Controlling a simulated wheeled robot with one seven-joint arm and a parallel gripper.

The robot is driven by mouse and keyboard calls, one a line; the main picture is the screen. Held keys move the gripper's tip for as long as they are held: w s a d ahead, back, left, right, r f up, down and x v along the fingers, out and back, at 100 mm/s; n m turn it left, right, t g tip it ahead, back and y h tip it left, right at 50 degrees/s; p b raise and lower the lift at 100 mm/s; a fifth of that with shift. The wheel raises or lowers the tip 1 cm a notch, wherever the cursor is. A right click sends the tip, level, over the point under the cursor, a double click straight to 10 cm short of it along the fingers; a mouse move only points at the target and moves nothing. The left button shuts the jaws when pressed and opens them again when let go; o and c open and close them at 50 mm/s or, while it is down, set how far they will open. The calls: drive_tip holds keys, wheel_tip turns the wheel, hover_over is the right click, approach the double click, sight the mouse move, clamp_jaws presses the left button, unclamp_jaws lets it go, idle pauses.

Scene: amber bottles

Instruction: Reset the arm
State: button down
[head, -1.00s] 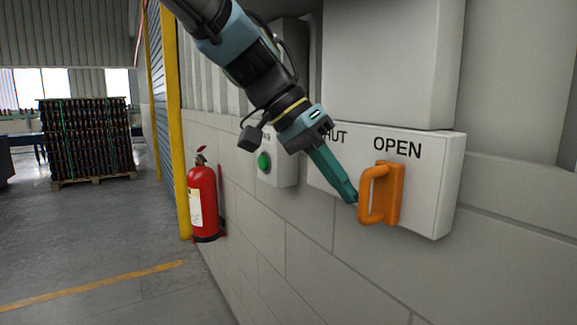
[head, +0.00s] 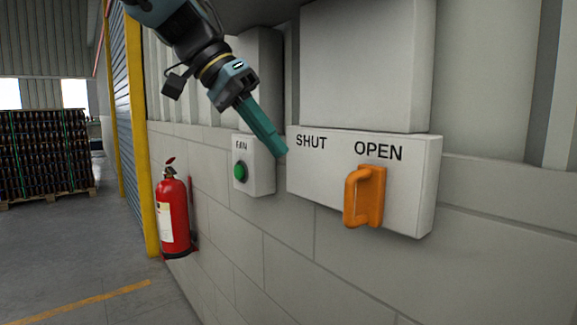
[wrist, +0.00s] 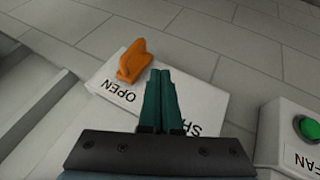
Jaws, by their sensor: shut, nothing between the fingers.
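My gripper (head: 284,152) has teal fingers, pressed together and empty. In the head view it is raised in front of the wall, between the fan box and the left end of the white SHUT/OPEN panel, apart from the orange handle. The orange handle (head: 365,196) sits under the word OPEN on the white panel (head: 308,172). In the wrist view the closed fingers (wrist: 162,78) point over the panel (wrist: 205,98), with the orange handle (wrist: 133,62) beyond and to the left of the tips.
A fan box (head: 259,180) with a green button (head: 241,171) is on the wall left of the panel. A red fire extinguisher (head: 174,215) hangs further left, by a yellow post (head: 134,150). A stacked pallet (head: 45,155) stands at far left. The floor between is clear.

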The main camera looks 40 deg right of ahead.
drive_tip(key=shift+w+a+r, duration=0.2)
drive_tip(key=shift+a+r, duration=0.05)
drive_tip(key=shift+r, duration=0.15)
drive_tip(key=w+a+f+n+t+y, duration=0.2)
drive_tip(key=w+a+f+n+t, duration=0.5)
drive_tip(key=w+a+f, duration=0.95)
drive_tip(key=a+f+n+y, duration=0.1)
drive_tip(key=a+f+n, duration=0.3)
drive_tip(key=a, duration=0.6)
drive_tip(key=s+a+f+n+y+p, duration=0.1)
drive_tip(key=a+f+n+y, duration=0.1)
drive_tip(key=a+f+n, duration=0.3)
drive_tip(key=a+f, duration=0.3)
drive_tip(key=a, duration=0.3)
drive_tip(key=shift+s+f, duration=0.25)
drive_tip(key=shift+w, duration=0.15)
